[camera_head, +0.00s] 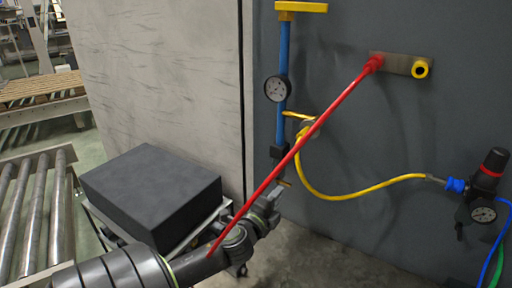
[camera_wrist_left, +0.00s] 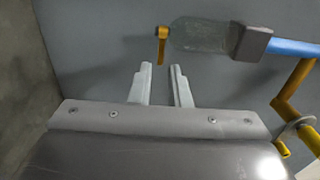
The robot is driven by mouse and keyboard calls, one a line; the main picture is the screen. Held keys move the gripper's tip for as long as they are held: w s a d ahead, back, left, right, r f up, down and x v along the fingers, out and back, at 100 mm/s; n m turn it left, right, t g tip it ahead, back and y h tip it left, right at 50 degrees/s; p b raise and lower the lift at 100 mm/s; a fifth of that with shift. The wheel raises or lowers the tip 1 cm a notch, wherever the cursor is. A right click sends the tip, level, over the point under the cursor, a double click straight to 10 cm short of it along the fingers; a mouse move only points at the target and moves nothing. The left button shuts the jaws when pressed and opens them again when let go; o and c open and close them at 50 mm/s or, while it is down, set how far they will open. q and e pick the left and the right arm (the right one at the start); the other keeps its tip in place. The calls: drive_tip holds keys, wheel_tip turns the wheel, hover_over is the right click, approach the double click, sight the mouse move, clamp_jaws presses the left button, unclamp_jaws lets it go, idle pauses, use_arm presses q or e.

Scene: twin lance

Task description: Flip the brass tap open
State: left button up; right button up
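The brass tap (camera_wrist_left: 162,46) shows in the left wrist view as a small yellow-brown lever at the end of a greyish, translucent-looking fitting. It also shows in the head view (camera_head: 285,183) at the lower end of the blue pipe (camera_head: 284,62), below a dark block. My left gripper (camera_wrist_left: 160,68) is open and empty. Its two pale fingertips are apart and point toward the tap, with the lever just beyond them and no visible contact. In the head view my left gripper (camera_head: 277,194) is beside the tap, small and partly covered. My right gripper is not in view.
A long red rod (camera_head: 312,128) slants from a wall bracket (camera_head: 397,64) across the view, in front of my left arm. A black box (camera_head: 150,190) sits on a cart at left.

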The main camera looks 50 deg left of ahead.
use_arm(q)
drive_tip(key=b+v, duration=0.2)
drive_tip(key=v, duration=1)
drive_tip(key=shift+b, duration=0.4)
drive_tip(key=shift+s+d, duration=0.1)
